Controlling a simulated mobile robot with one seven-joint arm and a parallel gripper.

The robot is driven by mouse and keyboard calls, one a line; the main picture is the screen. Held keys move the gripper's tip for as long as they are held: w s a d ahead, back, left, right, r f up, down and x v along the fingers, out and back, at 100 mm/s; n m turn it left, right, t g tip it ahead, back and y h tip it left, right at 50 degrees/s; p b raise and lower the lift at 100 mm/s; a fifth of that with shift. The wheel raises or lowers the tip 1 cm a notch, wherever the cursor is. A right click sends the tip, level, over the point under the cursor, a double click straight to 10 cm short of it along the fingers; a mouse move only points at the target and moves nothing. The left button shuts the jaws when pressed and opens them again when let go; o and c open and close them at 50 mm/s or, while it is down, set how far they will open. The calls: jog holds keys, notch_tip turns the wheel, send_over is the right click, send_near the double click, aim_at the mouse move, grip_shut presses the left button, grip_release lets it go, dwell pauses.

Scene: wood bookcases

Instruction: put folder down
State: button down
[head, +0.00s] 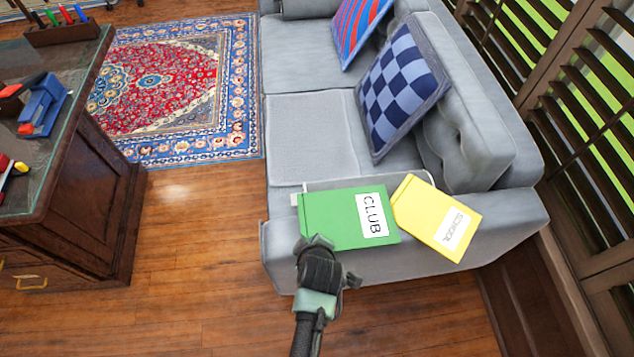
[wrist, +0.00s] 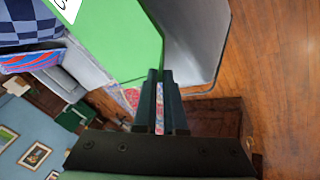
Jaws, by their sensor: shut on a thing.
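A green folder (head: 328,218) with a white CLUB label is at the near arm of the grey sofa (head: 315,128). My gripper (head: 317,240) is at its near left edge and shut on it. In the wrist view the green folder (wrist: 125,40) fills the upper middle, with the fingertips (wrist: 160,74) at its edge. Whether the folder rests on the sofa arm or hangs just above it I cannot tell. A yellow folder (head: 425,208) with a white SCHOOL label lies tilted on the sofa arm, beside the green one and close to its right edge.
A checked blue cushion (head: 401,88) and a striped cushion (head: 357,30) lean on the sofa back. The seat in front of them is clear. A dark desk (head: 88,170) with small items stands left. Wood floor (head: 195,225) lies between. Shuttered windows (head: 575,100) line the right.

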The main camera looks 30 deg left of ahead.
notch_tip(320, 180, down, 6)
jog(key=shift+r+b, duration=0.2)
jog(key=shift+b, duration=0.2)
jog(key=c, duration=1)
grip_release()
jog(key=shift+r, duration=0.1)
jog(key=p+v, duration=0.2)
jog(key=v, duration=1)
jog(key=shift+w, duration=0.1)
